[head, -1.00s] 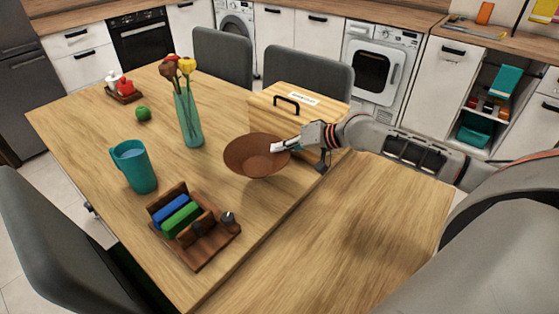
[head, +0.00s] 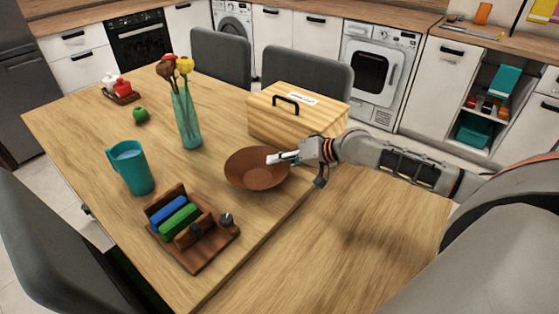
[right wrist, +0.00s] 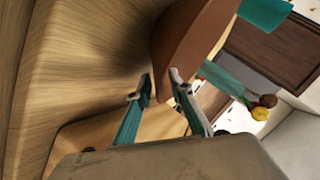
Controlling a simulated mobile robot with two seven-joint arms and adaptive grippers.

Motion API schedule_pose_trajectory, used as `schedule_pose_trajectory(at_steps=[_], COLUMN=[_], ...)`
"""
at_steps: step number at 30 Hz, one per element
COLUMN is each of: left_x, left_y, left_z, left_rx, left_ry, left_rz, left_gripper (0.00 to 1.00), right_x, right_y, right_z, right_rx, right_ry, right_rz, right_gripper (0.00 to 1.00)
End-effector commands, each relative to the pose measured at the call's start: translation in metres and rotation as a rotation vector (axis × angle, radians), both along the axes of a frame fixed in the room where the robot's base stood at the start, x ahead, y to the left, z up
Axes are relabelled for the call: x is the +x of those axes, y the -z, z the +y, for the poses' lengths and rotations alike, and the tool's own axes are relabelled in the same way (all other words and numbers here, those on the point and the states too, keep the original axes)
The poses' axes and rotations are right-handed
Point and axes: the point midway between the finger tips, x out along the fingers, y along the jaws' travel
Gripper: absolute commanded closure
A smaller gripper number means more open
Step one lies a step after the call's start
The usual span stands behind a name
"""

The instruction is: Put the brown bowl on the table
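The brown bowl (head: 255,175) is roughly level at the table's right part, in front of the wooden box. It is low at the tabletop (head: 95,125); I cannot tell whether it touches. My right gripper (head: 285,158) reaches over the bowl's right rim. In the right wrist view, the gripper (right wrist: 160,88) has its two fingertips on either side of the bowl's (right wrist: 187,40) near edge, seemingly shut on it. The contact itself is partly hidden. My left gripper is not in view.
A wooden box with a black handle (head: 280,115) stands just behind the bowl. A teal vase with flowers (head: 187,120), a teal mug (head: 132,168), a wooden organiser (head: 195,250) and a green apple (head: 140,115) stand to the left. Grey chairs (head: 308,75) line the far side.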

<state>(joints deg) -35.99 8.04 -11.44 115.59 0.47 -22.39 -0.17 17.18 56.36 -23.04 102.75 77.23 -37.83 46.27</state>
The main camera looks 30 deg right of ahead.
Motion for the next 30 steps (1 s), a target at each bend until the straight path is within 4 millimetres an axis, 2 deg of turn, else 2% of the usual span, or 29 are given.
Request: schedule_pose_trajectory(at_steps=[8,21,30], left_x=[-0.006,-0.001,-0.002], left_y=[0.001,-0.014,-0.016], left_z=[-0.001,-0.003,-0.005], left_rx=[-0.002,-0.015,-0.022], left_ry=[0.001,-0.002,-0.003], left_rz=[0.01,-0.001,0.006], left_gripper=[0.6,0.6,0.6], right_x=[-0.006,-0.061,-0.083], right_y=[-0.008,-0.047,-0.063], right_z=[-0.004,-0.036,-0.049], right_rx=[-0.003,-0.005,-0.003], right_ry=[0.001,-0.001,0.0], right_rz=[-0.001,0.002,0.0], right_gripper=[0.79,0.79,0.79])
